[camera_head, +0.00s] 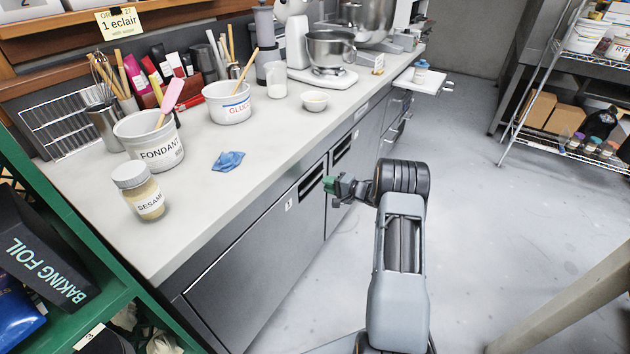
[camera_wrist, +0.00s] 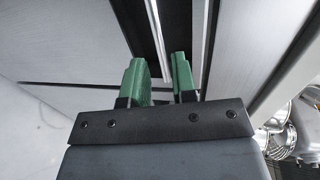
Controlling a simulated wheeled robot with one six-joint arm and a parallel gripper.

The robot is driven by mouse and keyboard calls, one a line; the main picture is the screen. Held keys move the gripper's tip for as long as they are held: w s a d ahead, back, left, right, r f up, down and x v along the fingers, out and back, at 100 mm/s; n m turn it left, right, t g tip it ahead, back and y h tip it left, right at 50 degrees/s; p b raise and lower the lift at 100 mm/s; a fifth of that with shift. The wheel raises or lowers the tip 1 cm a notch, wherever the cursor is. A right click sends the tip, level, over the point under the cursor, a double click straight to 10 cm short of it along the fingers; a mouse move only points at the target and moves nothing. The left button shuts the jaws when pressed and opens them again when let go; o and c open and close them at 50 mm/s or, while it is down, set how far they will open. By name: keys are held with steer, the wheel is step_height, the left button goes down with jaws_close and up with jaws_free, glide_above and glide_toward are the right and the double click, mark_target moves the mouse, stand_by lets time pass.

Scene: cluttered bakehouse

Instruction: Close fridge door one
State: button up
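Fridge door one (camera_head: 262,240) is the grey panel under the left part of the counter, with a small "1" label and a dark handle slot (camera_head: 311,179) at its top right. It looks roughly in line with the counter front; I cannot tell whether it is fully shut. My gripper (camera_head: 329,190) is just in front of the door's right edge, near the slot. In the wrist view, its green fingers (camera_wrist: 160,78) are apart, with a dark gap and a bright metal edge beyond and between them. Contact with the door cannot be made out.
A second grey door with a slot (camera_head: 342,149) adjoins on the right. Farther along, a drawer (camera_head: 422,82) sticks out. The worktop (camera_head: 215,195) holds tubs, a sesame jar (camera_head: 139,190) and a mixer. Floor right of my arm is clear up to a wire rack (camera_head: 570,145).

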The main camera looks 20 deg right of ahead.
steer(key=v, duration=0.4)
steer(key=shift+s+d, duration=0.1)
steer(key=shift+s, duration=0.15)
stand_by(0.3)
